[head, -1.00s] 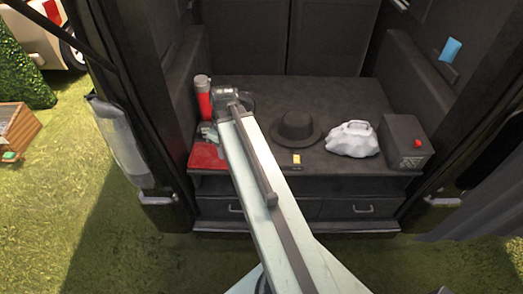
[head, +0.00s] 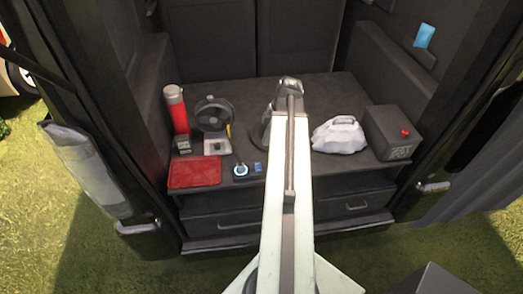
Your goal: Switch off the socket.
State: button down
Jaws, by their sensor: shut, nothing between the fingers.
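A small dark socket block (head: 240,171) with a glowing blue ring sits near the front edge of the dark van shelf, left of my arm. A cord runs up from it towards a fan. A small blue item (head: 258,168) lies just right of the socket; I cannot tell what it is. My arm reaches over the shelf, and its far end is behind and to the right of the socket, apart from it. The fingers of my gripper are hidden by the arm.
A black fan (head: 213,114), red flask (head: 176,109) and red cloth (head: 195,172) are on the left of the shelf (head: 330,88). My arm mostly hides a black hat (head: 267,124).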

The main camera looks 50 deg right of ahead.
aim_at(257, 167)
jog(key=b+x, duration=0.8)
jog(key=d+b+x, duration=0.1)
jog(key=b+x, duration=0.3)
jog(key=x, duration=0.1)
jog(key=shift+s+f, duration=0.15)
jog(key=shift+s, duration=0.15)
jog(key=shift+f, duration=0.2)
jog(key=shift+w+f+b, duration=0.1)
jog(key=shift+f+b, duration=0.1)
jog(key=shift+b, duration=0.25)
jog(key=shift+s+a+r, duration=0.15)
jog(key=shift+s+a, duration=0.35)
jog(key=shift+s, duration=0.1)
